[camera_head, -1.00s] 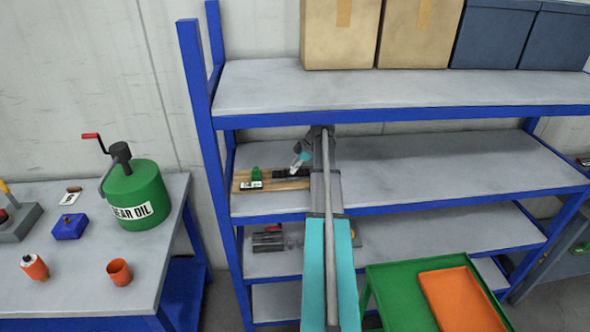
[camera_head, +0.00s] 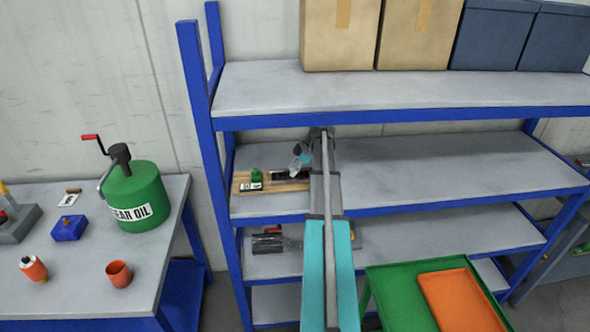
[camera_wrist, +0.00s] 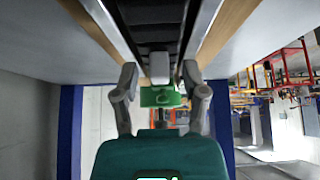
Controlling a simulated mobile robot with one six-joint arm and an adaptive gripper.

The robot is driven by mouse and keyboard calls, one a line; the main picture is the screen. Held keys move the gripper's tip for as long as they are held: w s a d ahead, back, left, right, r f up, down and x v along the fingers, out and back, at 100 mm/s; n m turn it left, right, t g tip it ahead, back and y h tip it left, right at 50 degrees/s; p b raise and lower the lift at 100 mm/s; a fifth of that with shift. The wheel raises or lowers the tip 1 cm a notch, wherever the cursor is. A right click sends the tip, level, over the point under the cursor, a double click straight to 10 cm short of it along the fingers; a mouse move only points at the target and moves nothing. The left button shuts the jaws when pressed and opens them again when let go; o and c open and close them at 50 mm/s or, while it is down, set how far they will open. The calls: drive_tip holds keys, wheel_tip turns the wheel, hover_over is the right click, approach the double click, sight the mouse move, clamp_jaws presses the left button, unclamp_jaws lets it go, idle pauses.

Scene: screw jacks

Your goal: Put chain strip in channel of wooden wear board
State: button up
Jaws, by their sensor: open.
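The wooden wear board (camera_head: 240,187) lies on the second shelf from the top, at its left end. The black chain strip (camera_head: 288,176) is on the board, partly hidden by my arm. In the wrist view the chain strip (camera_wrist: 156,22) runs lengthwise in the channel, with pale rails and wooden edges (camera_wrist: 228,28) of the board on both sides. My gripper (camera_wrist: 160,84) is open, its two fingers apart beside the line of the strip. In the head view my gripper (camera_head: 301,158) is just above the strip, apart from it as far as I can tell.
A green piece (camera_head: 257,174) with a white label stands at the board's left end. The shelf (camera_head: 440,165) right of my arm is clear. The upper shelf with boxes (camera_head: 340,35) hangs overhead; a blue upright (camera_head: 205,120) stands left. Dark items (camera_head: 270,243) lie below.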

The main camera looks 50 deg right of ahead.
sight(300, 173)
drive_tip(key=shift+r, duration=0.15)
drive_tip(key=p+v, duration=0.4)
drive_tip(key=v, duration=0.1)
drive_tip(key=shift+p+v, duration=1.2)
drive_tip(key=shift+v, duration=0.05)
